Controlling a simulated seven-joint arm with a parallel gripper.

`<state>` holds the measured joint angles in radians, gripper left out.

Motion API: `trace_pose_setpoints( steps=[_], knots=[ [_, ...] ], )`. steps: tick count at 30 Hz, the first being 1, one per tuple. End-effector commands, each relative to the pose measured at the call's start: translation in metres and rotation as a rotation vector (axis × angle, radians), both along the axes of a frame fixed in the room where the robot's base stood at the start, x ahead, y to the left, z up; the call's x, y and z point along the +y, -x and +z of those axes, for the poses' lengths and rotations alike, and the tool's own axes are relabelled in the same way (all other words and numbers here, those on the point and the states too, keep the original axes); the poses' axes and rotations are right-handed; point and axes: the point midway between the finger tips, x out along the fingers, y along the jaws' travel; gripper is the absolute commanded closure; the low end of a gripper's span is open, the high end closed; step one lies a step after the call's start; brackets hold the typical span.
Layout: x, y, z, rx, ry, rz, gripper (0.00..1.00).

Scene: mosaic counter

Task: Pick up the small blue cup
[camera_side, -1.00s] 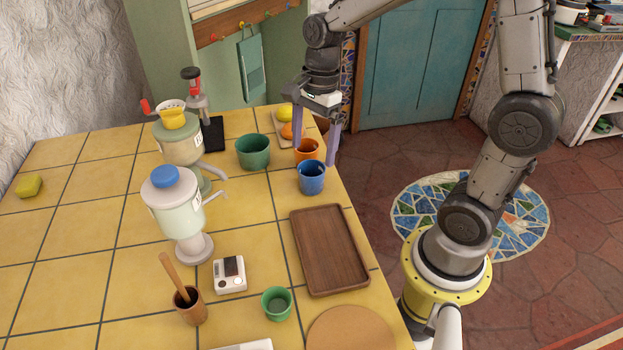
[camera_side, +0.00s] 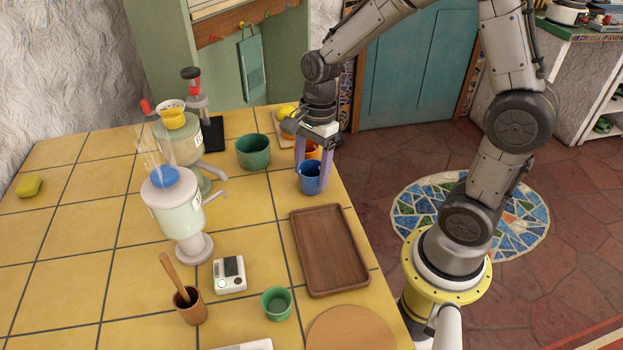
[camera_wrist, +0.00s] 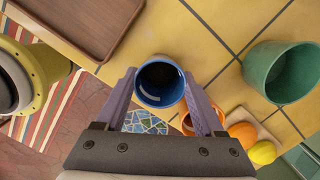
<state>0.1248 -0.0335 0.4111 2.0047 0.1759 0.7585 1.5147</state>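The small blue cup (camera_side: 311,177) stands upright on the yellow tiled counter near its right edge. My gripper (camera_side: 312,180) is lowered over it, with one purple finger on each side of the cup. In the wrist view the blue cup (camera_wrist: 160,83) lies between the two fingertips of my gripper (camera_wrist: 161,88), and its inside looks empty. The fingers look open around the cup. A narrow gap seems to show on the left side; contact on the right cannot be told.
An orange cup (camera_side: 312,150) stands close behind the blue cup, partly hidden by my gripper. A green bowl (camera_side: 253,152) is to the left. A brown wooden tray (camera_side: 329,250) lies in front. The counter's edge is close on the right.

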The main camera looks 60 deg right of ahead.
Motion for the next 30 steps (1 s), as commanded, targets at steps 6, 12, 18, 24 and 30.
trace_pose_setpoints(
  steps=[6, 12, 18, 24, 30],
  knots=[
    [0.000, 0.000, 0.000, 0.000, 0.000, 0.000, 0.74],
    [0.000, 0.000, 0.001, -0.001, 0.000, 0.000, 0.91],
    [0.000, 0.000, 0.003, -0.002, 0.000, 0.000, 0.91],
    [0.000, -0.001, 0.019, -0.007, 0.001, 0.001, 0.91],
    [0.000, 0.016, 0.053, -0.009, 0.002, -0.001, 0.91]
  ],
)
